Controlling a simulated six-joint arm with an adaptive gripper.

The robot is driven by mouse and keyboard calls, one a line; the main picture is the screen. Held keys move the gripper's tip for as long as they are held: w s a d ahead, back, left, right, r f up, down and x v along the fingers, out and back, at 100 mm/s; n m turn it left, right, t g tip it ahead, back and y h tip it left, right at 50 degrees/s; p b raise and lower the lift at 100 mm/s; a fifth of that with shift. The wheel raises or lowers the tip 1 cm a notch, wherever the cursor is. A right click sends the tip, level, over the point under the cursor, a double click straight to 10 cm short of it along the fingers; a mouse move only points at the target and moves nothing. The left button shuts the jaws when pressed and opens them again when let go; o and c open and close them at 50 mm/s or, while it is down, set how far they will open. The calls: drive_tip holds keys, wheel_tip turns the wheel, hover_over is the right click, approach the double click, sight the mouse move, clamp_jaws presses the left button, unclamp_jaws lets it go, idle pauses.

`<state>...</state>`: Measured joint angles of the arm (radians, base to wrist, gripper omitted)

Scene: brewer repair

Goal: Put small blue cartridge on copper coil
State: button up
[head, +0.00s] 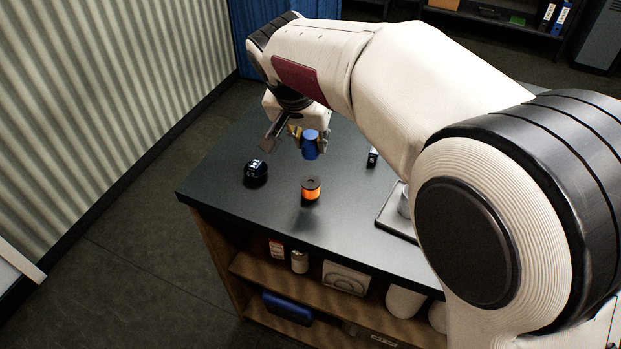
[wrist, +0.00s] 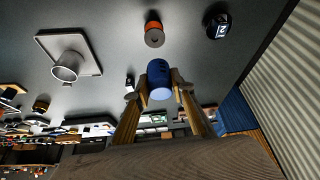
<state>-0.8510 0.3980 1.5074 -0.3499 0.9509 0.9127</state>
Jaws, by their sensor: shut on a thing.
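A small blue cartridge (head: 311,144) is between the fingers of my gripper (head: 308,140), which is shut on it and holds it above the dark table. In the wrist view the blue cartridge (wrist: 159,78) sits between the two finger tips of my gripper (wrist: 158,92). The copper coil (head: 311,189) stands on the table, an orange-copper body with a dark top that has a hole. It also shows in the wrist view (wrist: 154,34), apart from the cartridge. In the head view the cartridge is behind the coil, with a gap between them.
A dark round part with a white mark (head: 256,171) stands left of the coil. A small dark block with a white label (head: 373,156) lies to the right. A grey tray with a white cylinder (wrist: 66,66) is nearby. The table (head: 240,215) is clear around the coil.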

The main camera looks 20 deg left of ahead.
sight(311, 155)
drive_tip(key=shift+f, duration=2)
drive_tip(key=shift+f, duration=0.1)
drive_tip(key=shift+f, duration=1.9)
drive_tip(key=shift+f, duration=0.15)
drive_tip(key=o, duration=1.1)
drive_tip(key=v, duration=0.7)
drive_tip(key=shift+r, duration=0.4)
